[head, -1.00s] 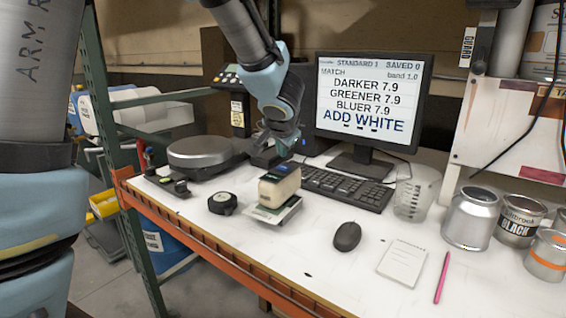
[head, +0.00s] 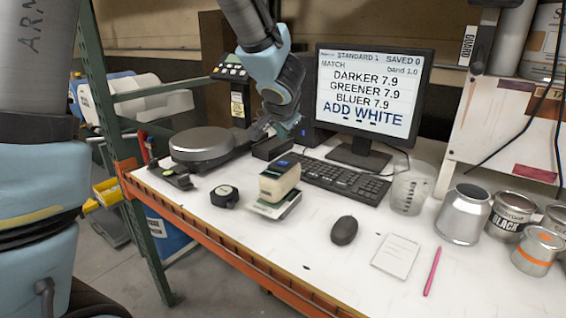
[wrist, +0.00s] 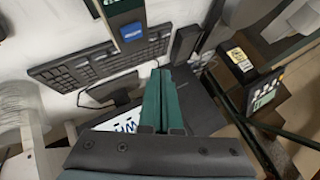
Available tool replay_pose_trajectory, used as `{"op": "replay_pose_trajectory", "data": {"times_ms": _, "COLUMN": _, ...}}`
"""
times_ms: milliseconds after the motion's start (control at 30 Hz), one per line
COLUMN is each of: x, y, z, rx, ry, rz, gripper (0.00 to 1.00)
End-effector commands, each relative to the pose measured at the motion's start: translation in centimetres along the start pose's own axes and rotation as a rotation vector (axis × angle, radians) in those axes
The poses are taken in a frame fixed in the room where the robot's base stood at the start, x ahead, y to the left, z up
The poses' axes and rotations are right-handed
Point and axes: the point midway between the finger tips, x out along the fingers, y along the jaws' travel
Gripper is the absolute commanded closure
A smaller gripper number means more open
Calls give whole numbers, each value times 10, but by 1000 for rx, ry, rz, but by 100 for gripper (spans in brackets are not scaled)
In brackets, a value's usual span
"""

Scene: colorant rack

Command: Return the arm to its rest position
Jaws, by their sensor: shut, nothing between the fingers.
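My arm reaches in from the top of the head view, and its blue wrist hangs behind the round scale. My gripper (head: 272,132) is small there and is partly lost against the dark items around it. In the wrist view the two green fingers of my gripper (wrist: 161,74) lie together, with nothing between them. The gripper is above the back of the bench, between the scale (head: 200,146) and the monitor (head: 366,96). I cannot tell from these views how high it is above the bench.
A keyboard (head: 345,183), cream-and-green block device (head: 279,182), tape measure (head: 224,196) and mouse (head: 344,230) lie on the white bench. A clear beaker (head: 408,193) and several cans stand at right. An orange beam (head: 215,247) edges the front.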

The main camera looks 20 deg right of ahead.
Motion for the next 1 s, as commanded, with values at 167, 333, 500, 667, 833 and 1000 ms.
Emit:
{"op": "replay_pose_trajectory", "data": {"times_ms": 167, "x": 0, "y": 0, "z": 0, "rx": 0, "ry": 0, "rz": 0, "gripper": 100}}
{"op": "replay_pose_trajectory", "data": {"times_ms": 333, "x": 0, "y": 0, "z": 0, "rx": -1, "ry": 0, "rz": 0, "gripper": 100}}
{"op": "replay_pose_trajectory", "data": {"times_ms": 500, "x": 1, "y": -15, "z": 14, "rx": -61, "ry": 8, "rz": 7, "gripper": 100}}
{"op": "replay_pose_trajectory", "data": {"times_ms": 667, "x": -1, "y": -44, "z": 60, "rx": -234, "ry": 1, "rz": 53, "gripper": 100}}
{"op": "replay_pose_trajectory", "data": {"times_ms": 833, "x": -14, "y": -59, "z": 136, "rx": -468, "ry": -96, "rz": 137, "gripper": 100}}
{"op": "replay_pose_trajectory", "data": {"times_ms": 1000, "x": -44, "y": -58, "z": 227, "rx": -714, "ry": -293, "rz": 186, "gripper": 100}}
